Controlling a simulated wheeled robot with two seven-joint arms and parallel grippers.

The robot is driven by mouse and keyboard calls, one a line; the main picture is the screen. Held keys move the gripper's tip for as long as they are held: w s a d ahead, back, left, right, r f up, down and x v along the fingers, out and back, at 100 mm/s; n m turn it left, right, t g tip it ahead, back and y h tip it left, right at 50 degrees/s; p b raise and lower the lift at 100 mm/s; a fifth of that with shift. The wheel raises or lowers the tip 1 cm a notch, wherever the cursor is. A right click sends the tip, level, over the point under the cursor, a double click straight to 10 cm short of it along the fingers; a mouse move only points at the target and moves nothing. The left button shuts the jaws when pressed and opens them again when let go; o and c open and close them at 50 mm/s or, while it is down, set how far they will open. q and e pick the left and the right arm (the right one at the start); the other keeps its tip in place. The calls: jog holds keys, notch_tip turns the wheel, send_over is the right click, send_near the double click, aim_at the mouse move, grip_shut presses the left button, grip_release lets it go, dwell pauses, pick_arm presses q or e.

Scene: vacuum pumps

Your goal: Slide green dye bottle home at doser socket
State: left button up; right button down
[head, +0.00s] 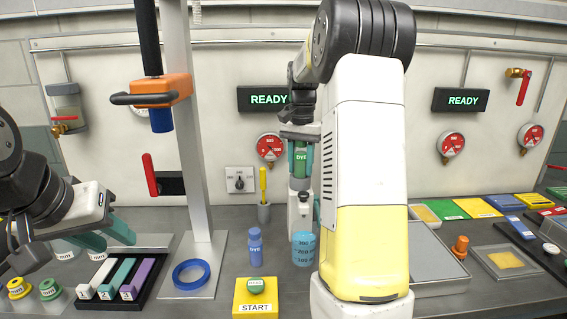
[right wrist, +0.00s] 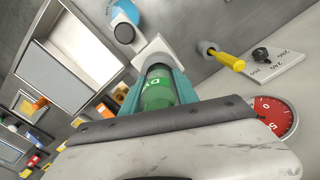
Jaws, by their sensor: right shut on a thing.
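The green dye bottle (head: 301,161) is upright in the head view, in front of the back wall. My right gripper (head: 300,141) is shut on it, with teal fingers on both sides. In the right wrist view the green bottle (right wrist: 158,90) lies between the teal fingers, its far end at the white doser socket (right wrist: 153,52). The white doser stand (head: 300,205) shows below the bottle in the head view. I cannot tell how deep the bottle sits in the socket. My left gripper (head: 106,236) is open and empty at the left, above the table.
A blue dye bottle (head: 255,248) and a blue printed cup (head: 303,250) stand in front of the doser. A yellow START box (head: 255,297) is nearer. A yellow-handled screwdriver (head: 263,185) stands in a holder left of the doser. A metal post (head: 197,130) rises further left.

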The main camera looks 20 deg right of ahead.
jog(key=shift+f, duration=0.25)
jog(key=shift+r, duration=0.15)
jog(key=shift+r, duration=0.45)
jog(key=shift+f, duration=0.4)
dwell(0.4)
jog(key=shift+f, duration=0.3)
jog(key=shift+r, duration=0.2)
jog(key=shift+r, duration=0.4)
dwell(0.9)
